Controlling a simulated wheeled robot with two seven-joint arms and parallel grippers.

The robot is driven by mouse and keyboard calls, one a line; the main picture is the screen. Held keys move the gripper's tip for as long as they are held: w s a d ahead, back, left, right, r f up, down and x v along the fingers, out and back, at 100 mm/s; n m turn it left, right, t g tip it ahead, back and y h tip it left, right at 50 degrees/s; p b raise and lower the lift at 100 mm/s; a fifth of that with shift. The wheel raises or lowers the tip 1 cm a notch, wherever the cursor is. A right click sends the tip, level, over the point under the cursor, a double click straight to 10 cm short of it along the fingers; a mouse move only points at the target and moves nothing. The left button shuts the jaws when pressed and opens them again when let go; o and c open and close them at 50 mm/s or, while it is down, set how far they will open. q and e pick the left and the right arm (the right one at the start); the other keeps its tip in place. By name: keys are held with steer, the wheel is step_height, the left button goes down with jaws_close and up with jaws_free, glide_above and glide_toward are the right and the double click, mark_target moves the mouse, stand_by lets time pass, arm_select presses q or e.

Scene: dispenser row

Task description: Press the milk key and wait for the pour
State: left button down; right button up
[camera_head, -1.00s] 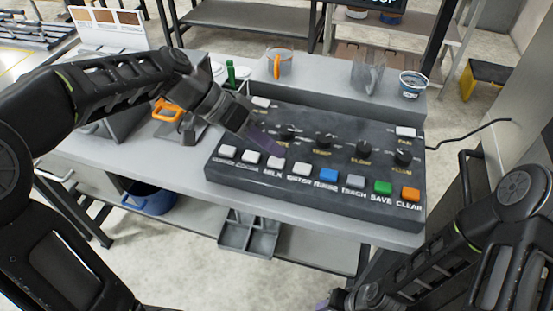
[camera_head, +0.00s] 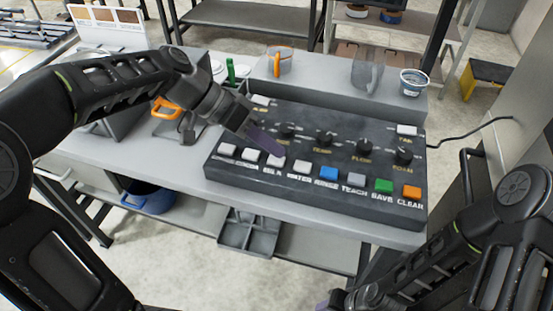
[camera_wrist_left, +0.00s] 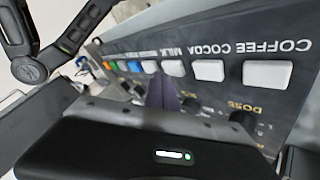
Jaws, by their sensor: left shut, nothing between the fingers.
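The dark control panel (camera_head: 225,172) lies on the grey counter with a row of keys along its front edge. The white milk key (camera_head: 276,162) is third from the left, and it also shows in the left wrist view (camera_wrist_left: 173,69). My left gripper (camera_head: 274,151) is shut and empty, its purple fingertips right at the back edge of the milk key. I cannot tell whether they touch it. In the left wrist view the fingertips (camera_wrist_left: 163,88) point at the row near the milk key. My right gripper (camera_head: 322,305) barely shows at the bottom edge; its jaws are unclear.
White coffee and cocoa keys sit left of the milk key; a water key (camera_head: 303,168) sits right of it. Knobs (camera_head: 324,139) stand behind the row. A clear orange-handled jug (camera_head: 280,62) and a cup (camera_head: 413,82) stand on the back ledge.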

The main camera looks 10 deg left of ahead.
mark_target(271, 159)
arm_select(q)
steer(key=shift+f+b, duration=0.65)
stand_by(0.8)
steer(key=shift+r, duration=0.1)
steer(key=shift+r+p, duration=0.5)
steer(key=shift+r, duration=0.35)
steer(key=shift+r+p, duration=1.55)
steer(key=shift+r, duration=0.95)
